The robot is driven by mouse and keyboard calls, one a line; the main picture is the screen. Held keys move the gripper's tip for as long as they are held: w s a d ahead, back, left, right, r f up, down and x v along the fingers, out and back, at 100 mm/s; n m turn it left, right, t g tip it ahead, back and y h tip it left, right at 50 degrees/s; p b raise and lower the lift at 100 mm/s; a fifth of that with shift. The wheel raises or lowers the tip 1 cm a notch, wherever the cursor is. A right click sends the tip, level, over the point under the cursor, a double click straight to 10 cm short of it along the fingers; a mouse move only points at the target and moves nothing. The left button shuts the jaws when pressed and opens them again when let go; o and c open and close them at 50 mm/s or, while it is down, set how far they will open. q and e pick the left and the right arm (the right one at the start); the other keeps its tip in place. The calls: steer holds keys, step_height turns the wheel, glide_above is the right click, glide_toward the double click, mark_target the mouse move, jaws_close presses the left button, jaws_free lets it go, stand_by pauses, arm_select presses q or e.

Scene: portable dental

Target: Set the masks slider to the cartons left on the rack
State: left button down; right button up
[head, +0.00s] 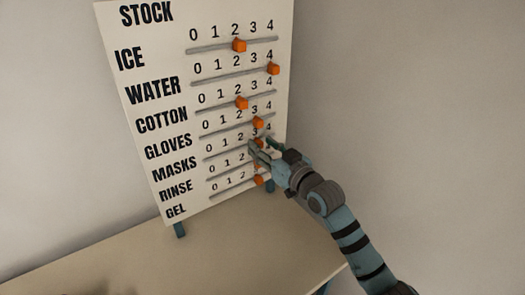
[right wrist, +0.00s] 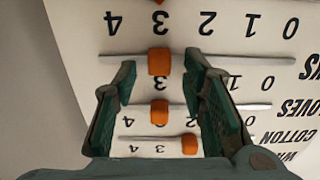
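The white STOCK board (head: 150,35) stands upright with rows of orange sliders. The masks slider (right wrist: 158,61) shows in the right wrist view, upside down, at its 3 mark. In the head view it is partly covered by my right gripper (head: 259,150). My right gripper (right wrist: 158,72) is open, with one finger on each side of the masks slider in that view; I cannot tell whether either finger touches it. My left gripper is not in view. No rack or cartons show.
The gloves slider (right wrist: 160,110) and cotton slider (right wrist: 189,144) are close by in the right wrist view. The gel slider (head: 258,180) sits low on the board, below my gripper. The board stands on a beige tabletop (head: 230,250), mostly clear in front.

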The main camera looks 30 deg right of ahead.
steer(key=shift+w, duration=0.3)
steer(key=shift+r, duration=0.1)
jaws_close()
